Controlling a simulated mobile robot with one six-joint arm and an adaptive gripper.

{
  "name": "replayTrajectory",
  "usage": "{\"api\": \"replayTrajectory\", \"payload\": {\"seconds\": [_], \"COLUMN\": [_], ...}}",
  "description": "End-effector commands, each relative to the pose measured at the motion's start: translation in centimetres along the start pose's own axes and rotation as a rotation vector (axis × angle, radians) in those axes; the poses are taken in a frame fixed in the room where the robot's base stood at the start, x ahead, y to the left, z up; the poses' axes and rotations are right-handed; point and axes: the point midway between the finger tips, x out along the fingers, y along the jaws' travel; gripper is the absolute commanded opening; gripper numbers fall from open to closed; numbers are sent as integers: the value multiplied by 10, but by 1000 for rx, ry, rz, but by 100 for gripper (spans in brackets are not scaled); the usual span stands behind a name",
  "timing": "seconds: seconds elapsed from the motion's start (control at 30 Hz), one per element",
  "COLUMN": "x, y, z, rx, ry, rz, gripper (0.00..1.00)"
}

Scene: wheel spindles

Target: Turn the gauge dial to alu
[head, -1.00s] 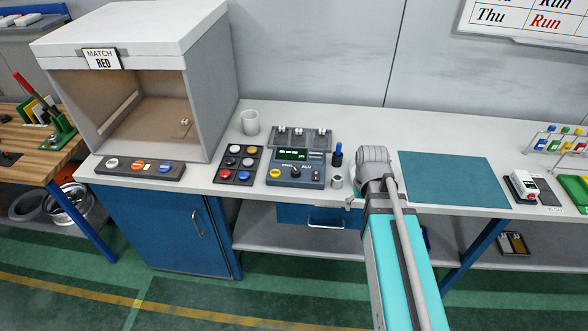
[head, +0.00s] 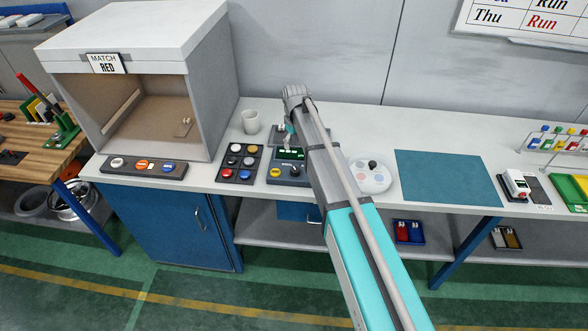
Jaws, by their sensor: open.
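The gauge (head: 284,179) is a dark blue-grey box with a green-lit display (head: 291,154) on the bench. Its small dark dial (head: 295,171) shows on the front panel, beside my arm's edge. The ALU label is hidden behind my arm, and the dial's pointing direction is too small to tell. My gripper (head: 287,147) hangs over the back part of the gauge, near the display, behind the dial in this view. It is open and holds nothing that I can see. Its fingertips are small and partly hidden.
A button panel (head: 238,163) with several coloured buttons lies left of the gauge. A white cup (head: 251,121) stands behind it. A round pale palette (head: 370,174) and a teal mat (head: 448,176) lie right of my arm. A grey booth (head: 207,95) stands at the left.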

Motion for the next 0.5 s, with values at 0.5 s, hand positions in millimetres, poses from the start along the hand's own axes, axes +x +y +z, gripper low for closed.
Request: {"api": "replayTrajectory", "payload": {"seconds": [0.5], "x": [13], "y": [0], "z": [0], "rx": [1], "ry": [0], "rz": [0], "gripper": [87]}}
